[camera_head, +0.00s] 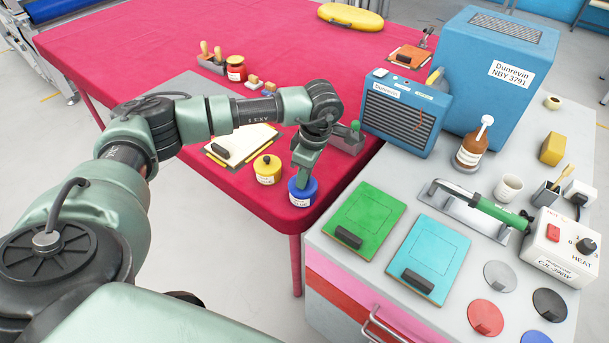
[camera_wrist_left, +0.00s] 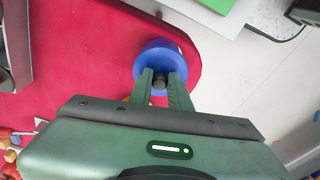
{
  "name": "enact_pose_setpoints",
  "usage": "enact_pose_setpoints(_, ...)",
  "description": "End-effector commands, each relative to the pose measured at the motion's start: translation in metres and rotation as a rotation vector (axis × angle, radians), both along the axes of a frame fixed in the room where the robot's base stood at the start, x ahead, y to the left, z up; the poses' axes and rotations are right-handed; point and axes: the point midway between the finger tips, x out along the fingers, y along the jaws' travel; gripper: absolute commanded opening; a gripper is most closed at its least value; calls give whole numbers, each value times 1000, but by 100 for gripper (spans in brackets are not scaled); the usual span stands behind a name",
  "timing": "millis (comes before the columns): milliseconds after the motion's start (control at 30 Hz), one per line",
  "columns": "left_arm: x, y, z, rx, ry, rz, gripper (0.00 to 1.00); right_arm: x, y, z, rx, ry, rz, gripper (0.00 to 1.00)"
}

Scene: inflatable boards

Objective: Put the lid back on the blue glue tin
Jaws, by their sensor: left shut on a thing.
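The blue glue tin (camera_head: 302,197) with a white label stands upright near the front corner of the red table. My left gripper (camera_head: 303,180) points down over it. In the left wrist view, the gripper (camera_wrist_left: 160,84) is shut on the dark knob of the round blue lid (camera_wrist_left: 158,60). The lid is at the top of the tin, and the two blues overlap, so I cannot tell whether it is fully seated or a little above the rim. The fingers hide part of the lid. My right gripper is not in view.
A yellow tin (camera_head: 267,170) stands close left of the blue tin, with a clipboard (camera_head: 240,143) behind it. A grey tray (camera_head: 347,138) is to the right. The red table's edge (camera_head: 325,217) is near. Green (camera_head: 365,215) and cyan (camera_head: 430,255) boards lie on the grey bench.

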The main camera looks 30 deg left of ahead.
Motion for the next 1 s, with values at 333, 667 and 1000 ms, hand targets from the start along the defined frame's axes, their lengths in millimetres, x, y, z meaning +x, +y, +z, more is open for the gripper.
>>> enact_pose_setpoints(333,0,0,0,0,-1,0,0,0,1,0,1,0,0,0)
enact_pose_setpoints(667,0,0,-3,0,0,0,0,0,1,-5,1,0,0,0)
enact_pose_setpoints(1000,0,0,-3,0,0,0,0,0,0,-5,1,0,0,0)
